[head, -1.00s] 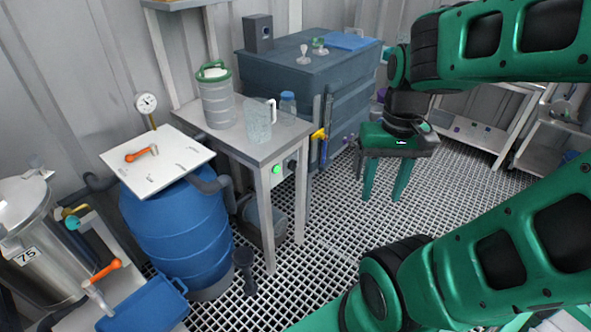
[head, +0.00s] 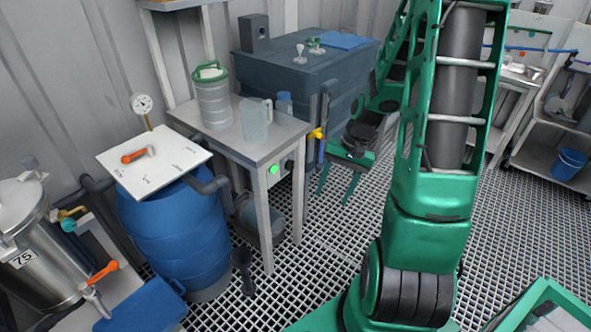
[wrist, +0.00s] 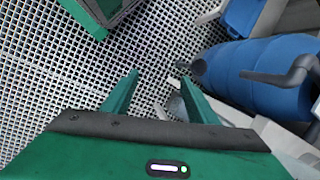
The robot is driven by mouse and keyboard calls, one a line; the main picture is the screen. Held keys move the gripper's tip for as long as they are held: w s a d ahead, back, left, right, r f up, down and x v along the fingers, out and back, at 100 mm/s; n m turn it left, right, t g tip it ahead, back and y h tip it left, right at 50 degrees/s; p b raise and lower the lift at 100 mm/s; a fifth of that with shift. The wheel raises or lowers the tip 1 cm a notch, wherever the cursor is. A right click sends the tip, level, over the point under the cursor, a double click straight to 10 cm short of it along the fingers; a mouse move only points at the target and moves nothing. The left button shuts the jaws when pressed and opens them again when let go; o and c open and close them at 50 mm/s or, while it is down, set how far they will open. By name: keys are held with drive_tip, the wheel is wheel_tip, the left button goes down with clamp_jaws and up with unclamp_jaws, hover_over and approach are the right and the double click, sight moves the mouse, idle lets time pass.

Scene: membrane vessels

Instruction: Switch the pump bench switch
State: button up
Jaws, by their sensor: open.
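The pump bench (head: 262,153) is a grey-topped table with pale legs, left of centre in the head view. On its front panel are a green lit button (head: 273,170) and a small dark switch (head: 290,165) beside it. My gripper (head: 338,187) is to the right of this panel, apart from it, with its fingers pointing down. In the wrist view my gripper (wrist: 160,82) is open, with nothing between its two green fingers. The switch cannot be made out in the wrist view.
A blue barrel (head: 175,240) with a white board (head: 155,162) on top stands left of the bench; the barrel (wrist: 255,75) also shows in the wrist view. A dark blue tank (head: 290,75) is behind. A jug (head: 254,120) stands on the bench. Grated floor lies open at right.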

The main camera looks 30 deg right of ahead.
drive_tip(key=w+a+f+m+t+y, duration=0.1)
drive_tip(key=w+f+m+t+y, duration=0.25)
drive_tip(key=w+f, duration=0.5)
drive_tip(key=m+t, duration=1.4)
drive_tip(key=m, duration=0.2)
approach(291, 166)
drive_tip(key=x, duration=0.8)
drive_tip(key=shift+w+d+f+h, duration=0.2)
drive_tip(key=shift+w+h, duration=0.05)
drive_tip(key=shift+h, duration=0.2)
drive_tip(key=shift+g, duration=0.25)
drive_tip(key=c, duration=1.1)
drive_tip(key=shift+o, duration=0.2)
drive_tip(key=shift+d, duration=0.1)
